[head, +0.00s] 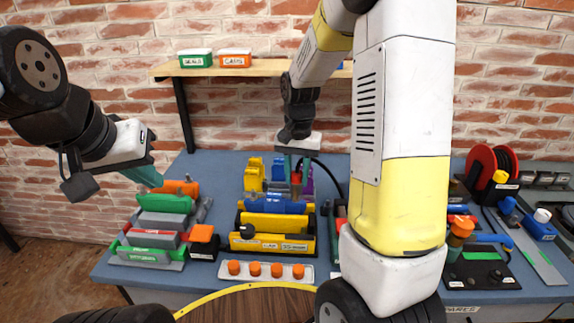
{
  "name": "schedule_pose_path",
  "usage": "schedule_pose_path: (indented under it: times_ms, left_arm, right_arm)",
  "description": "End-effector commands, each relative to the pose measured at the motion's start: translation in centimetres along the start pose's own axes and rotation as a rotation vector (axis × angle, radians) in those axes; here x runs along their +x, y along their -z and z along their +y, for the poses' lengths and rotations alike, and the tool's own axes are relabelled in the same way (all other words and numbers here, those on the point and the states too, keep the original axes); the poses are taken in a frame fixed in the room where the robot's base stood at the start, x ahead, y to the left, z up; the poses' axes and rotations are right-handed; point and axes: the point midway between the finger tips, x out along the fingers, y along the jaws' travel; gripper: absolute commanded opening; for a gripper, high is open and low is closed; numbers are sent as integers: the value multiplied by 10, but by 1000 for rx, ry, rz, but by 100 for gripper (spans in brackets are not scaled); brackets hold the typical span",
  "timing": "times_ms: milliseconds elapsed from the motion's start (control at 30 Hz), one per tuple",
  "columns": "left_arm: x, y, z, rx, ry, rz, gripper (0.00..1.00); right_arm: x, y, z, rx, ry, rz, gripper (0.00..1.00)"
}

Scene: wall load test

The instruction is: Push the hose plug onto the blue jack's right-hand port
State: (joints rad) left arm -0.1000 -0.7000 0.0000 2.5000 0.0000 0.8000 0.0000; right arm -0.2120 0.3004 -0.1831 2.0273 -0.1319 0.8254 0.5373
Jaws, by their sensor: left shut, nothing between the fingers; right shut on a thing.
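A blue block (272,206), seemingly the blue jack, stands behind a yellow block in the middle of the bench. Its ports are too small to make out. My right gripper (296,170) is just above the block's right end, pointing down. It is shut on a small reddish piece (296,179), seemingly the hose plug. A black hose (331,174) curves away from it to the right. I cannot tell whether the plug touches the blue block. My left gripper (148,177) is shut and empty, above the green and orange blocks at the left.
A yellow labelled box (272,243) stands in front of the blue block, with a white strip of orange knobs (265,271) before it. Yellow pieces (254,175) stand behind. A red hose reel (490,165) is at the right. My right arm hides the bench right of centre.

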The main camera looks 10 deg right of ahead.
Motion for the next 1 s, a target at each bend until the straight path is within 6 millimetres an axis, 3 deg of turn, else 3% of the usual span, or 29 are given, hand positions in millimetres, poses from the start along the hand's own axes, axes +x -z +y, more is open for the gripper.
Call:
schedule_pose_path:
  times_ms: [833, 867, 967, 1000]
  left_arm:
    - [0, 0, 0, 0, 0, 0, 0]
    - [0, 0, 0, 0, 0, 0, 0]
    - [0, 0, 0, 0, 0, 0, 0]
    - [0, 0, 0, 0, 0, 0, 0]
  right_arm:
    - [17, 0, 0, 0, 1, 1, 0]
    - [17, 0, 0, 0, 1, 1, 34]
    - [17, 0, 0, 0, 1, 1, 54]
    - [17, 0, 0, 0, 1, 1, 56]
